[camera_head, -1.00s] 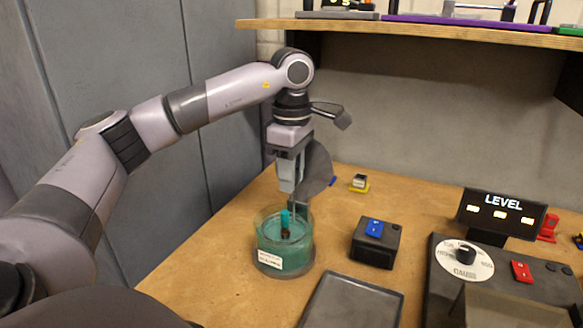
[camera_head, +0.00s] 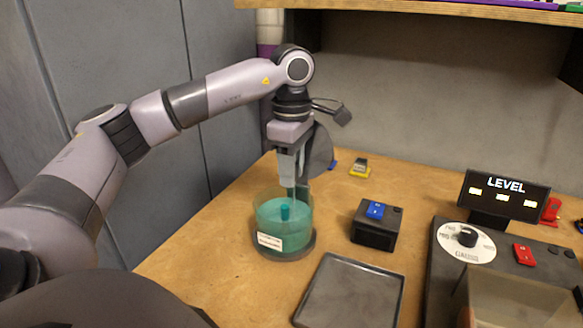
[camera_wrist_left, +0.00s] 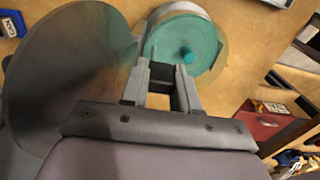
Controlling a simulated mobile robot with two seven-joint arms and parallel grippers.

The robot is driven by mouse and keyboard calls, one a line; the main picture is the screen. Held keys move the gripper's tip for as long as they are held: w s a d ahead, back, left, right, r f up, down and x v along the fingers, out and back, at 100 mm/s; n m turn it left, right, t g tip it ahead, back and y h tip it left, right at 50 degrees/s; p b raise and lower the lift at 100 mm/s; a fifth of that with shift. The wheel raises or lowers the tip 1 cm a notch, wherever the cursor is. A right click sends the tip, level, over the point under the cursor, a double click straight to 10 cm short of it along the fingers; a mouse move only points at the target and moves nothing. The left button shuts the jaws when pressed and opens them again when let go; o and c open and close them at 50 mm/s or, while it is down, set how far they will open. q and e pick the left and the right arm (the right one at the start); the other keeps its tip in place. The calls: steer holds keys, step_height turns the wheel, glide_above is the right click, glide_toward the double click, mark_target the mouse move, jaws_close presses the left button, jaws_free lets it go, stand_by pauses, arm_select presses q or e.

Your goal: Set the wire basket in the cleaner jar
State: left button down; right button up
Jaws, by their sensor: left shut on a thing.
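The cleaner jar (camera_head: 283,240) is a clear round jar with teal liquid and a white label, standing on the wooden table. A teal knob (camera_head: 284,212) shows in its middle. My left gripper (camera_head: 288,182) points down over the jar's far rim and is shut on a dark piece, seen between its fingers in the left wrist view (camera_wrist_left: 180,100). This looks like part of the wire basket, but the basket's wires cannot be made out. A large grey disc (camera_head: 319,150), apparently a lid, stands upright behind the jar. My right gripper is not in view.
A black box with a blue switch (camera_head: 376,226) stands right of the jar. An empty dark tray (camera_head: 350,292) lies in front. A LEVEL display (camera_head: 503,197) and a dial panel (camera_head: 467,238) are at the right. A shelf (camera_head: 420,9) hangs above the back.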

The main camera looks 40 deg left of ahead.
arm_select(q)
steer(key=shift+f, duration=0.15)
steer(key=c, duration=0.8)
jaws_free()
steer(key=shift+r+p, duration=0.3)
steer(key=shift+r, duration=3.25)
